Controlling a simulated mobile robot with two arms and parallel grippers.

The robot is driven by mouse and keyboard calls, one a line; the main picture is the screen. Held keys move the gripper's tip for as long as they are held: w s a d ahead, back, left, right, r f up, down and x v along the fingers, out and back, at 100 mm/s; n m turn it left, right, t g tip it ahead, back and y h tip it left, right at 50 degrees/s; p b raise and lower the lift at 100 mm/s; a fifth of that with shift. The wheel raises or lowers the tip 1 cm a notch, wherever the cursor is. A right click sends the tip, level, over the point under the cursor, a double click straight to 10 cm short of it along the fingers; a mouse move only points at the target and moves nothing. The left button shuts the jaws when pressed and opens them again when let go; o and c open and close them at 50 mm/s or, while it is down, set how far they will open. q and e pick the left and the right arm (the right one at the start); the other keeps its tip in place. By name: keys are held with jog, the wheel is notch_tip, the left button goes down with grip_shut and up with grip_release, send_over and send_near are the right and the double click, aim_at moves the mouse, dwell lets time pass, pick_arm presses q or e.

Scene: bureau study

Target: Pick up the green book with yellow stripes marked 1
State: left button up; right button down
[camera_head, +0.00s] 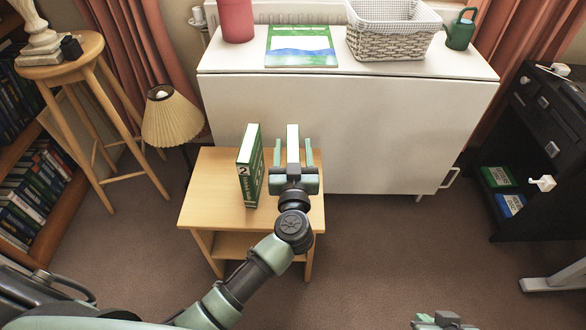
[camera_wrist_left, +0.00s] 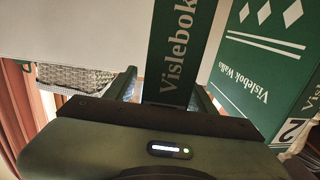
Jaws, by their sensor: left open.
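A green and white book (camera_head: 292,133) stands upright on a small wooden table. My left gripper (camera_head: 293,152) is open, with one finger on each side of this book. In the left wrist view the book's green spine (camera_wrist_left: 175,60) reads "Vislebok" and rises between the fingers. No number or yellow stripe shows on it. A second green book (camera_head: 249,165), marked 2, stands just left of the gripper; it also shows at the right of the left wrist view (camera_wrist_left: 262,60), with white stripes and diamonds. Part of my right gripper (camera_head: 443,321) shows at the bottom edge; its jaws are unclear.
The wooden table (camera_head: 205,205) stands before a white cabinet (camera_head: 400,130) holding a flat green-blue book (camera_head: 300,42), a basket (camera_head: 392,45) and a watering can (camera_head: 460,30). A lamp (camera_head: 172,117) and stool (camera_head: 88,50) stand left.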

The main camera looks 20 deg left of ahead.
pick_arm(q)
grip_shut()
dwell(1.4)
